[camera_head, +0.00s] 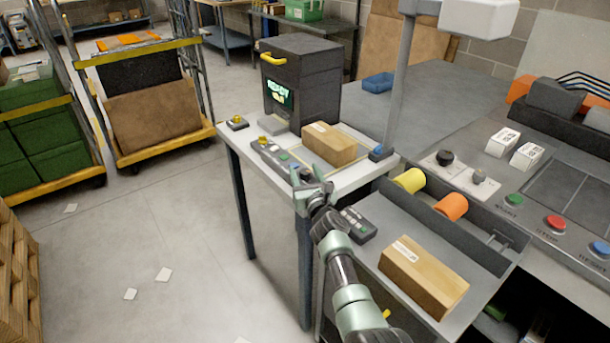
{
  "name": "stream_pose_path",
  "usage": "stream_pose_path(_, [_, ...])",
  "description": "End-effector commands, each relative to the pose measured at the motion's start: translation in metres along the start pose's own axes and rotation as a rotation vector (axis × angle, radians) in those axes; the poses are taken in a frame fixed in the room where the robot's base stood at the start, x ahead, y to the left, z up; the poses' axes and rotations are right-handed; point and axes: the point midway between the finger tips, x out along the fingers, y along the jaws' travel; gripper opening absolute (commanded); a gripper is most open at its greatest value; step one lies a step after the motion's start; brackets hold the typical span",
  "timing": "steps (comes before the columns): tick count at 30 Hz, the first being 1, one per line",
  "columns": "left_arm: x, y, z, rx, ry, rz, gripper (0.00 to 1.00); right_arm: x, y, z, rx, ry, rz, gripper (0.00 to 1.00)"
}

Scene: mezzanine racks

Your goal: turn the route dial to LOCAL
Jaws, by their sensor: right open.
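Two dark round knobs stand on light plates on the grey bench at the right: a larger black knob (445,157) and a smaller grey one (479,176). Their markings are too small to read, so I cannot tell which is the route dial or where it points. My right gripper (306,178) is open at the front edge of the white table, left of both knobs and well apart from them. It appears empty. My left gripper is not in view.
Yellow (410,180) and orange (452,206) rolls sit in front of the knobs. Cartons lie on the lower shelf (424,276) and white table (329,144). Green (514,199), red (556,223) and blue buttons (600,248) line the bench.

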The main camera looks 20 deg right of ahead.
Motion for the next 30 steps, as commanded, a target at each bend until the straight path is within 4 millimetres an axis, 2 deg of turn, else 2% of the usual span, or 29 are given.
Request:
stream_pose_path(4, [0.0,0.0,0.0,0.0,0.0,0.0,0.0,0.0,0.0,0.0,0.0,0.0,0.0,0.52])
stream_pose_path(9, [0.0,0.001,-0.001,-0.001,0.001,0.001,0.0,0.0,0.0,0.0,0.0,0.0,0.0,0.04])
stream_pose_path(10, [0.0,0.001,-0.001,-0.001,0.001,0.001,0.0,0.0,0.0,0.0,0.0,0.001,0.0,0.0])
stream_pose_path(20, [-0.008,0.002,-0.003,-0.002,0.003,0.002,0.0,-0.001,-0.001,0.001,-0.004,0.002,0.043,0.0])
stream_pose_path(27, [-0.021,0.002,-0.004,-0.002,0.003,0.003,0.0,-0.001,-0.003,0.001,-0.004,0.005,0.183,0.0])
stream_pose_path(30, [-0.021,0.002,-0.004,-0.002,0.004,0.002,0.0,0.0,-0.003,-0.001,-0.004,0.004,0.266,0.0])
